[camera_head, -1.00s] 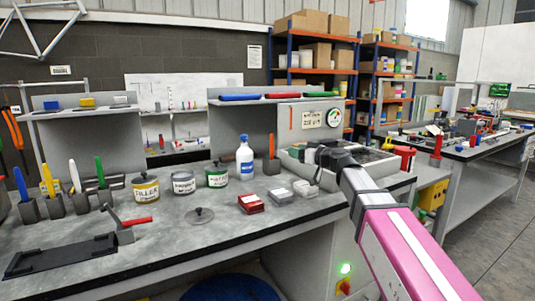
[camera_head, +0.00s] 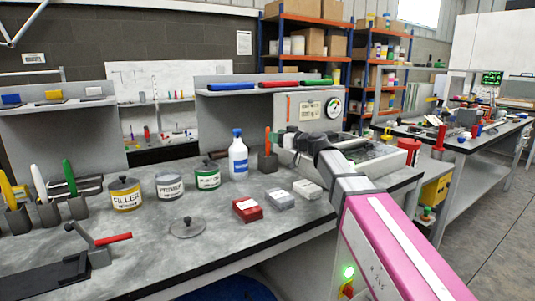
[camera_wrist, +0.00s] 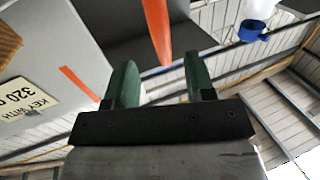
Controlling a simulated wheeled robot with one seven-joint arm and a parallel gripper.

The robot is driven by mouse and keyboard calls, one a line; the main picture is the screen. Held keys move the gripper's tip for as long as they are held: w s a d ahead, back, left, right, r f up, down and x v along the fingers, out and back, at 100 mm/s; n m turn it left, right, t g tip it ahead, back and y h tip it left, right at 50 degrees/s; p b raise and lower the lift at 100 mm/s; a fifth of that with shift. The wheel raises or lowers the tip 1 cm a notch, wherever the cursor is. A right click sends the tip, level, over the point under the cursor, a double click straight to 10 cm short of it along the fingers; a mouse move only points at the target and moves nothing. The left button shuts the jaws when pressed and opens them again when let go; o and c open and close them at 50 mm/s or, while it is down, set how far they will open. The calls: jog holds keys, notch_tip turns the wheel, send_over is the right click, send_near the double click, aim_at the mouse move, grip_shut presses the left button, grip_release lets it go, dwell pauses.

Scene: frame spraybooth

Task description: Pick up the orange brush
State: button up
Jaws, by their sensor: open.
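The orange brush (camera_head: 267,140) stands upright in a dark holder (camera_head: 268,160) on the grey bench, right of the white bottle. Only its orange handle shows; the holder hides its lower part. My gripper (camera_head: 284,142) is just to the right of the brush in the head view, and its fingers are small and hard to make out there. In the wrist view, the two green fingers of my gripper (camera_wrist: 160,62) are apart. The tapered end of the orange handle (camera_wrist: 157,30) reaches to the gap between the fingertips and appears untouched.
A white bottle with a blue label (camera_head: 238,157) and a green-labelled tin (camera_head: 207,177) stand left of the brush. Red and grey boxes (camera_head: 247,209) lie in front. A panel with a gauge (camera_head: 308,112) stands behind. An orange strip (camera_wrist: 79,84) lies on the panel.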

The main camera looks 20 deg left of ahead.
jog(key=x, duration=0.6)
jog(key=shift+a, duration=0.4)
grip_shut()
